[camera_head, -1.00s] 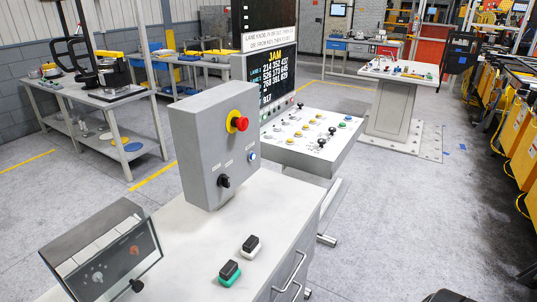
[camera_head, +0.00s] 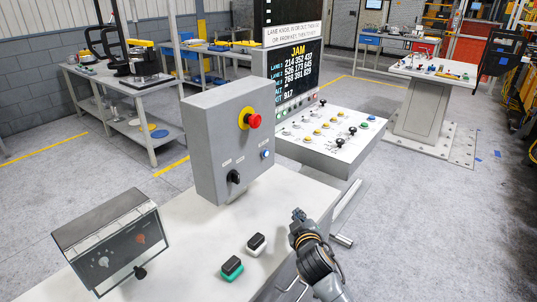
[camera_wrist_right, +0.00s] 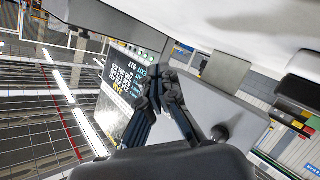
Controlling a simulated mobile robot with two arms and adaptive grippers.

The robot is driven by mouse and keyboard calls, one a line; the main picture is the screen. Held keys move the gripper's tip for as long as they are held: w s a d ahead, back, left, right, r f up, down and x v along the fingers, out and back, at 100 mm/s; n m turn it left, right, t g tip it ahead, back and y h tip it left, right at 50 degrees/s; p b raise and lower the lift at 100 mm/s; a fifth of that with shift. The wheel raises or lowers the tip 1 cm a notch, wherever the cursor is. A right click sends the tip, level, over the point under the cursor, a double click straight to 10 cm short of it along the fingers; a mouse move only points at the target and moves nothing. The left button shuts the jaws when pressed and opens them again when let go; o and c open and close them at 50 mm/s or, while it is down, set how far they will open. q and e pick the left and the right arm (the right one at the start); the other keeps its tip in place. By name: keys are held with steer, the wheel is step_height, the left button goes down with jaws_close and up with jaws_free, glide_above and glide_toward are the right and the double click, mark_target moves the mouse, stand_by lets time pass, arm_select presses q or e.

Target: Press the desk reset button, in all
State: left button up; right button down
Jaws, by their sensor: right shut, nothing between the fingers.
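A grey control box (camera_head: 215,140) stands on the white desk (camera_head: 190,235). Its front carries a red emergency knob on a yellow ring (camera_head: 253,121), a black rotary knob (camera_head: 234,177) and a small blue button (camera_head: 265,154). The labels beside them are too small to read. My right gripper (camera_head: 298,214) is over the desk's right edge, to the right of and lower in the picture than the box, apart from the blue button. Its fingers (camera_wrist_right: 160,88) are shut and empty in the right wrist view. My left gripper is not in view.
Two small rocker-like switches, one on a green base (camera_head: 232,268) and one on white (camera_head: 256,244), sit on the desk near my right gripper. A tilted panel (camera_head: 118,250) stands at left. A sloped console (camera_head: 325,135) and a JAM screen (camera_head: 293,75) stand behind.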

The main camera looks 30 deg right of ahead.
mark_target(265, 153)
steer(key=w+d+r+n+t+h, duration=0.1)
steer(key=w+d+r+t, duration=0.3)
steer(key=w+r, duration=0.4)
steer(key=shift+w+d+r+n, duration=0.15)
steer(key=shift+d+r+n, duration=0.5)
steer(key=shift+n, duration=0.15)
steer(key=w+a+b, duration=0.3)
steer(key=w+b, duration=0.1)
steer(key=w, duration=0.4)
steer(key=shift+a, duration=0.2)
steer(key=shift+w, duration=0.2)
stand_by(0.4)
